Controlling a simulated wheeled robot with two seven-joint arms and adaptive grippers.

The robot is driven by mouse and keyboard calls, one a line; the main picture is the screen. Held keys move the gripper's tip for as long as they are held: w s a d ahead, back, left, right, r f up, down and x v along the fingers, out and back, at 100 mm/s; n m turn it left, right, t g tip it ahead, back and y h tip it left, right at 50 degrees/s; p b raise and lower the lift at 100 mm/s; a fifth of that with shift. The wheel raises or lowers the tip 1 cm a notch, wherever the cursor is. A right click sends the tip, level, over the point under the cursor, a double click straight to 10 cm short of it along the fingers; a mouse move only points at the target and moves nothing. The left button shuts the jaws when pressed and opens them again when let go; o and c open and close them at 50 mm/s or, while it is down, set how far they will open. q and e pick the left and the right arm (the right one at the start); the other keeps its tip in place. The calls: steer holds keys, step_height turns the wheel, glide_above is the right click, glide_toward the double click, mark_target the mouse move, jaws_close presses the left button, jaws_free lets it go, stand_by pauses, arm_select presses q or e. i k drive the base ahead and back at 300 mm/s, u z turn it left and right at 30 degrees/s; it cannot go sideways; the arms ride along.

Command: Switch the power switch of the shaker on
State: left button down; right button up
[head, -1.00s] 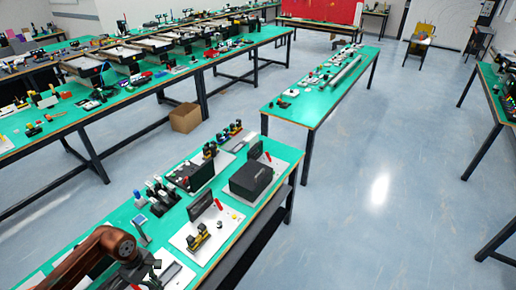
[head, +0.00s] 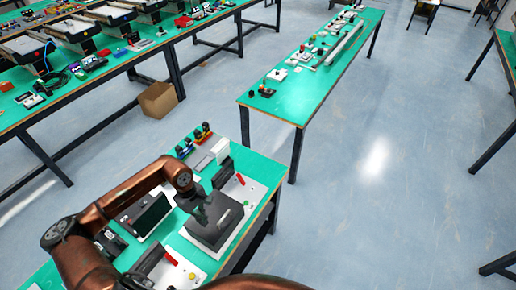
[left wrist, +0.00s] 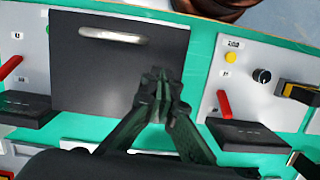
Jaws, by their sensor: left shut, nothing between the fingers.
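My left gripper (head: 203,212) is shut and empty above a dark grey box (head: 221,235). In the left wrist view the gripper (left wrist: 160,82) points over that box (left wrist: 85,75), which has a pale handle. On the right there, a white panel (left wrist: 212,85) carries a red lever (left wrist: 224,103), a yellow button (left wrist: 231,58) and a black knob (left wrist: 262,75). Another red lever (left wrist: 10,67) stands on the white panel to the left. In the head view red levers show behind the box (head: 240,179) and in front (head: 171,260). I cannot tell which is the shaker's switch. My right gripper is out of view.
The green bench (head: 262,172) is crowded with devices. A black upright screen (head: 152,216) stands left of the dark box. Small coloured parts (head: 203,131) lie at the bench's far end.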

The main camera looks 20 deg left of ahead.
mark_target(238, 175)
steer(key=u, duration=0.05)
steer(key=i, duration=1.2)
steer(key=u, duration=0.15)
